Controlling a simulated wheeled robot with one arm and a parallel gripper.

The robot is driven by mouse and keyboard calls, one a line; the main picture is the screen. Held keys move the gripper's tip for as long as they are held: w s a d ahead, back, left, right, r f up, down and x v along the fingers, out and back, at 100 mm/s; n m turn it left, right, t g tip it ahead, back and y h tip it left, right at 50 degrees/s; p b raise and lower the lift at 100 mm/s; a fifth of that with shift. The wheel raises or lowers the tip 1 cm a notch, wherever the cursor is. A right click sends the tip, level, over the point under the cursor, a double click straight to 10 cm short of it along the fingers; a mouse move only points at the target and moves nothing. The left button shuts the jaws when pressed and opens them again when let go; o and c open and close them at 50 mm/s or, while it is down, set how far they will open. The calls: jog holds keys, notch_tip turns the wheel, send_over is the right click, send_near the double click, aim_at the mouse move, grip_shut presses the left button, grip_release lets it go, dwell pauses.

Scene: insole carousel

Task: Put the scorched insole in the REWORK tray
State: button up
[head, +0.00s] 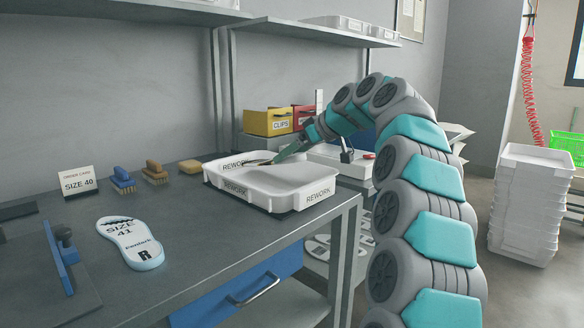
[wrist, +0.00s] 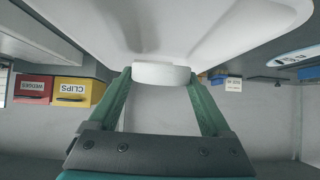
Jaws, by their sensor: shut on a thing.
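My gripper (head: 272,160) reaches down over the white REWORK tray (head: 318,198) from the right. In the wrist view my gripper (wrist: 160,74) has its green fingers shut on the pale, rounded end of an insole (wrist: 160,72). The rest of this insole is hard to make out against the white tray (wrist: 265,18). A thin dark mark (head: 258,162) shows near the fingertips in the head view; I cannot tell if it is scorching. Whether the held insole touches the tray floor is unclear.
A white SIZE 41 insole (head: 130,242) lies on the bench (head: 215,240), near a SIZE 40 order card (head: 77,182). Two brushes (head: 122,180) stand behind it. Yellow CLIPS bin (head: 268,121) and red bin (head: 303,116) stand behind the tray. Stacked white trays (head: 530,205) stand at right.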

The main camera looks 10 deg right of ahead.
jog(key=shift+f, duration=1.7)
jog(key=shift+f, duration=0.2)
jog(key=o, duration=1.1)
jog(key=shift+o, duration=0.2)
jog(key=shift+s+r, duration=0.15)
jog(key=shift+r, duration=0.15)
jog(key=b+v, duration=0.1)
jog(key=v, duration=1)
jog(key=shift+s+d+r, duration=0.15)
jog(key=shift+s+d, duration=0.1)
